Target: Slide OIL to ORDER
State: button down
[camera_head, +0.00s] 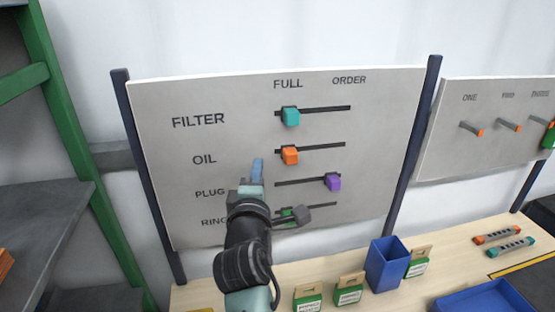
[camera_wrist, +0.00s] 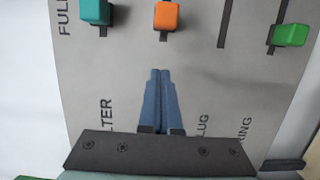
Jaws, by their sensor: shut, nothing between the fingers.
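The OIL slider is an orange block (camera_head: 290,156) near the FULL end of its slot (camera_head: 325,146), on the left. It also shows at the top of the wrist view (camera_wrist: 166,15). The ORDER label (camera_head: 349,80) is above the slots' right ends. My gripper (camera_head: 258,162) is shut and empty, its blue fingertips just left of the orange block and apart from it. In the wrist view the fingers (camera_wrist: 160,75) point toward the orange block, with bare board between. The gap to the board's surface is hard to judge.
The teal FILTER slider (camera_head: 291,117) is above, near FULL. The purple PLUG slider (camera_head: 333,182) is below, toward ORDER. The green RING slider (camera_wrist: 291,35) is partly hidden by my arm in the head view. A blue bin (camera_head: 387,265) stands on the table below.

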aim_at(290, 155)
jog(key=shift+w+d+r+p, duration=0.1)
jog(key=shift+w+d+p, duration=0.95)
jog(key=shift+d, duration=0.2)
jog(key=shift+w+d, duration=0.1)
jog(key=shift+d, duration=0.6)
